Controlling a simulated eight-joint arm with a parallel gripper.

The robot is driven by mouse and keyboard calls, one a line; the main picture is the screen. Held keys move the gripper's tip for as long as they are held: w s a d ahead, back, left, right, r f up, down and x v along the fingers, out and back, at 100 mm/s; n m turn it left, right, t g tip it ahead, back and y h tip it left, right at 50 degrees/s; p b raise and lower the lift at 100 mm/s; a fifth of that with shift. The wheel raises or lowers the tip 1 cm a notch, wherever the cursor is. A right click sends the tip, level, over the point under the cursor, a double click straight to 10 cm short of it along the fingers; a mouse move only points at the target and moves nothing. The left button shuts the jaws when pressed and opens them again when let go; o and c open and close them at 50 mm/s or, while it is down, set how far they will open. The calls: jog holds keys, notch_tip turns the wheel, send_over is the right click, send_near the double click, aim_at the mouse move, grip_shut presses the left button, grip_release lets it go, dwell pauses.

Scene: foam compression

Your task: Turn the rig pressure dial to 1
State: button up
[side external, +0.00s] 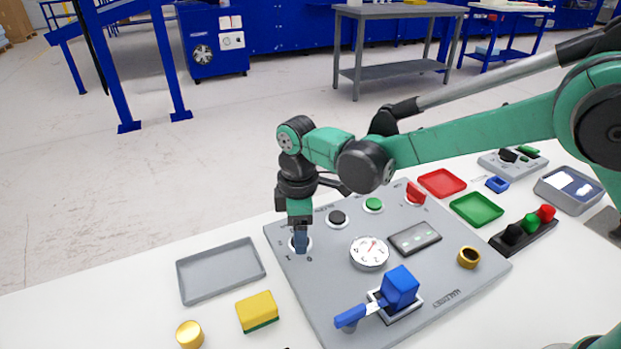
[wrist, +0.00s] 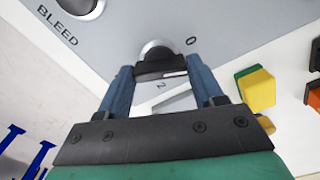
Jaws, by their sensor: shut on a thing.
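The rig pressure dial is a black knob (wrist: 160,66) on a pale round base, seen in the wrist view between my two blue fingers. A white pointer line shows on its near face, right of centre. My gripper (wrist: 163,82) is shut on the knob. In the side view my gripper (side external: 300,246) points straight down at the panel's left part, and its fingers hide the knob. Only the pale base ring shows around them. I cannot tell exactly which number the pointer marks.
The grey panel (side external: 330,280) also carries a black button (side external: 337,218), a green button (side external: 374,205), a round gauge (side external: 370,252) and a blue lever (side external: 352,316). An empty grey tray (side external: 222,287), a yellow-green sponge (side external: 257,312) and a brass cylinder (side external: 189,334) stand left of it.

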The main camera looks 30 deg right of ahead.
jog(key=m, duration=0.3)
jog(key=shift+m, duration=2.2)
jog(key=o, duration=1.3)
jog(key=shift+r, duration=0.1)
jog(key=shift+r, duration=2.75)
